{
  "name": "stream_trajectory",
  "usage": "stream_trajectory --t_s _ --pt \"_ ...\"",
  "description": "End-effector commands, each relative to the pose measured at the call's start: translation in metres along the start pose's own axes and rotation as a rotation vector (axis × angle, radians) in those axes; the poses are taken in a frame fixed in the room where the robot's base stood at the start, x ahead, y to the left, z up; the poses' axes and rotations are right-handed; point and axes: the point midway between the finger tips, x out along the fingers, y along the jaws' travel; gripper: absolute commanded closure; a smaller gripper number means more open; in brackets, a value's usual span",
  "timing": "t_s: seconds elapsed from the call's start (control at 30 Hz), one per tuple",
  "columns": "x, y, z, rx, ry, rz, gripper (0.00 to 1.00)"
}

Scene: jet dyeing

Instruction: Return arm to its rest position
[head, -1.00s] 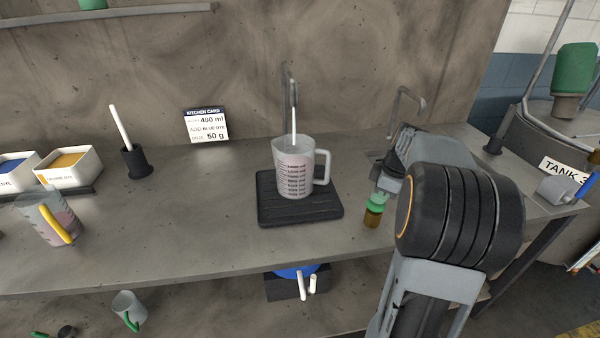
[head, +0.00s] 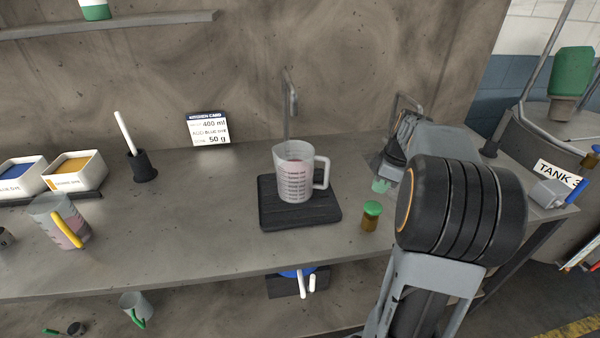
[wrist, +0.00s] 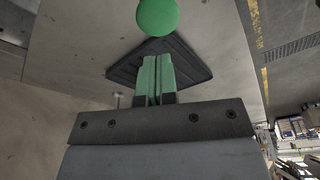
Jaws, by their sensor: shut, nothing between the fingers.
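My arm fills the right of the head view, over the counter's right part. The green fingertips of my gripper (head: 380,186) show small beside the wrist, just behind a brown jar with a green lid (head: 371,215). In the wrist view the two green fingers of my gripper (wrist: 155,78) are together with nothing between them. A round green top (wrist: 157,16) lies beyond the fingertips there, apart from them. A dark square pad (wrist: 190,62) lies behind the fingers, partly hidden.
A measuring jug with pink contents (head: 296,180) stands on a black mat (head: 300,220). A tap (head: 290,100) rises behind it. A jug with a yellow handle (head: 55,218) and dye trays (head: 75,175) stand left.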

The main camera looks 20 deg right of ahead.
Motion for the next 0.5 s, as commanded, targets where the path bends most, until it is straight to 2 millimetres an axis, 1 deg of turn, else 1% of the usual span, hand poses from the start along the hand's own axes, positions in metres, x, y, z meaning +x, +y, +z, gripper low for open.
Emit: stream_trajectory --t_s 0.03,0.43,0.5 --pt "-0.0055 0.0000 -0.0011 0.000 0.000 0.000 1.00" --pt "-0.0036 -0.0001 -0.0007 0.003 0.000 -0.001 1.00" --pt "-0.0036 0.0001 -0.0007 0.030 0.000 0.000 1.00"
